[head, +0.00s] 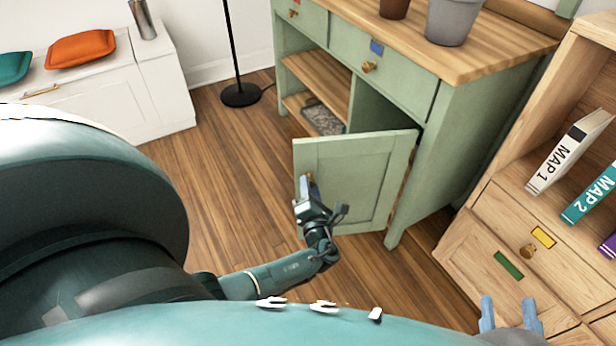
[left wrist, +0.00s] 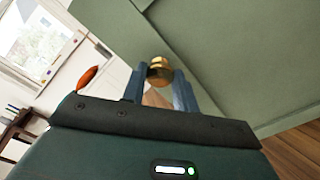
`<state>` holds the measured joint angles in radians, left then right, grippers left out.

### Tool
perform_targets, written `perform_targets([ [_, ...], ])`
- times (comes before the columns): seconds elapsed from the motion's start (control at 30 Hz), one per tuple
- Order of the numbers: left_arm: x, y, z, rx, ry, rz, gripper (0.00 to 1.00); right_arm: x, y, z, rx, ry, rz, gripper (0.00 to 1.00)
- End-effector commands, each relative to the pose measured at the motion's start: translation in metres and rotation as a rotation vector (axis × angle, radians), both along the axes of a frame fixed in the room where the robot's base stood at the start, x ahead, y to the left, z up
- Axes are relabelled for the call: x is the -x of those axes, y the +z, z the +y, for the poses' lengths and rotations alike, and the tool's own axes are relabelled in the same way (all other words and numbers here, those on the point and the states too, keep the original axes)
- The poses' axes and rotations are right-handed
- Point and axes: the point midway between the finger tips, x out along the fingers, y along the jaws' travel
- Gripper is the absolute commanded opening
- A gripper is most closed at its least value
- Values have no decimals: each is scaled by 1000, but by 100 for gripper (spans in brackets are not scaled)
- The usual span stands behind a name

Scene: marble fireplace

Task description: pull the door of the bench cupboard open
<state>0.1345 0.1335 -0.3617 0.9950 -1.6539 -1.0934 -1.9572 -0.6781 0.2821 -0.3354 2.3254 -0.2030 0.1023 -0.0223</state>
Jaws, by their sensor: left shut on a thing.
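The green bench cupboard (head: 465,135) with a wooden top stands at the upper right in the head view. Its door (head: 350,180) is swung well out from the front, hinged on the right, showing part of the inside. My left gripper (head: 306,186) is at the door's free left edge. In the left wrist view its blue fingers (left wrist: 159,90) are shut on the round brass knob (left wrist: 160,70), against the green door panel. In the head view the knob is hidden by the gripper. My right gripper (head: 511,314) is open and empty at the bottom right.
A wooden shelf unit (head: 470,245) with books and drawers stands at the right. A white cabinet (head: 125,95) with cushions is at the upper left, beside a black lamp base (head: 241,95). Wooden floor (head: 225,180) left of the door is clear.

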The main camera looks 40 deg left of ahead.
Motion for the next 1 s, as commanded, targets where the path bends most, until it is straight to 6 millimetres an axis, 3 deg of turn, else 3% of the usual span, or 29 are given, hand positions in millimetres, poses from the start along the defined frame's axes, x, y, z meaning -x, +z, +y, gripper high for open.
perform_targets([
  [0.53,-1,0,0,-2,5,0,0,-2,3,0,-12,-9,-1,36],
  [0.57,-1,0,0,-2,5,0,31,-2,3,0,-12,-9,-1,36],
  [0.8,-1,0,0,-1,4,0,50,-2,3,0,-11,-8,-3,36],
  [1.0,-1,0,0,0,3,0,51,-1,3,0,-10,-8,-3,36],
])
